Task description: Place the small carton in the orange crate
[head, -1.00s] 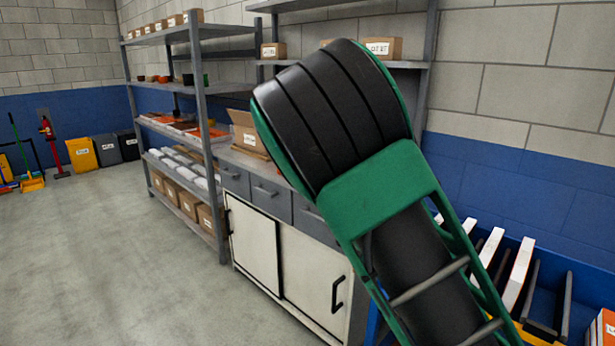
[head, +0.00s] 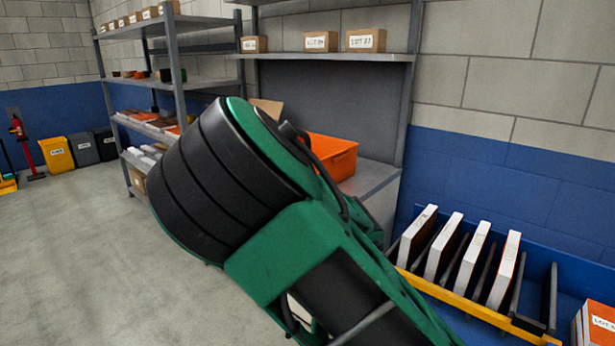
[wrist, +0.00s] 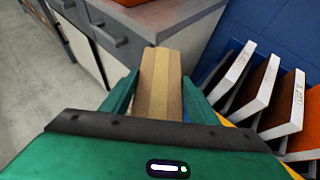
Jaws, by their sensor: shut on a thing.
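In the wrist view my gripper (wrist: 158,103) is shut on a small tan carton (wrist: 160,75), which sticks out between its two green fingers. The orange crate (head: 332,156) stands on the grey workbench in the head view, partly hidden behind my arm. A bit of orange at the top edge of the wrist view (wrist: 130,2) looks like the crate, beyond the held carton and apart from it. The gripper and the carton are hidden behind my arm in the head view.
A blue rack with a yellow front rail (head: 470,308) holds several upright white-edged panels, right of my gripper. The workbench (head: 372,178) has drawers (wrist: 110,38) close ahead. Labelled cartons (head: 366,40) line the shelf above. Open floor (head: 75,260) lies to the left.

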